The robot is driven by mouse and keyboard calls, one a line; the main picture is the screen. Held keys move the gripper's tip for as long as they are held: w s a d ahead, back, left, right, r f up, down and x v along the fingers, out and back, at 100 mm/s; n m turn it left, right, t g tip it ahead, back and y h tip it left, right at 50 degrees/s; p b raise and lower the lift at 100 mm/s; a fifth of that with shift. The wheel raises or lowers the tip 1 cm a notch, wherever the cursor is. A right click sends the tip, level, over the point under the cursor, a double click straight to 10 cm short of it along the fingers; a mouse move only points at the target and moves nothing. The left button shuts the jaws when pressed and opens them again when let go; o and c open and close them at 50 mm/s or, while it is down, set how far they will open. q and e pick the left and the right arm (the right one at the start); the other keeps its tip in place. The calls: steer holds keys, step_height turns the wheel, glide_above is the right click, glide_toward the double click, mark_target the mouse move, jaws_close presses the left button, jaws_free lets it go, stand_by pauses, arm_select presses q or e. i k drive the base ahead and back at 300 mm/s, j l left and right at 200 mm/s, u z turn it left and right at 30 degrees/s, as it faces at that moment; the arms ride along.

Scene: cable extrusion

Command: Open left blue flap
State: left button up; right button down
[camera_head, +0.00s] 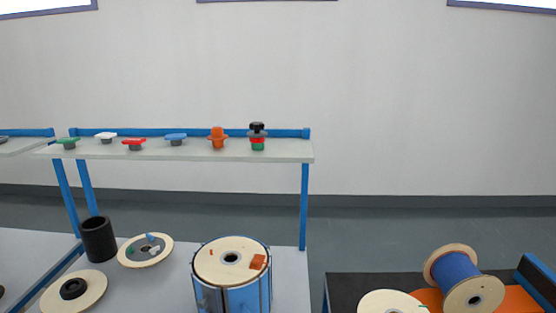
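Neither of my grippers shows in the head view. A blue upright drum-like holder (250,300) stands at the bottom middle, with a pale wooden disc (215,264) on top; its lower part is cut off by the frame edge. Blue sides with thin dark vertical edges show on it, but I cannot tell whether any of them is a flap, or open or shut. A blue panel (539,274) stands tilted at the far right edge, beside an orange surface (515,300).
Flat discs (90,291) and a black cylinder (99,240) are on the left grey table (180,290). A raised shelf (195,151) with small coloured knobs stands behind. Floor shows between the tables.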

mark_target(206, 297)
steer(key=k+j+u, duration=0.25)
steer(key=u, duration=0.15)
steer(key=i+j+u, duration=0.55)
steer(key=i+j, duration=0.15)
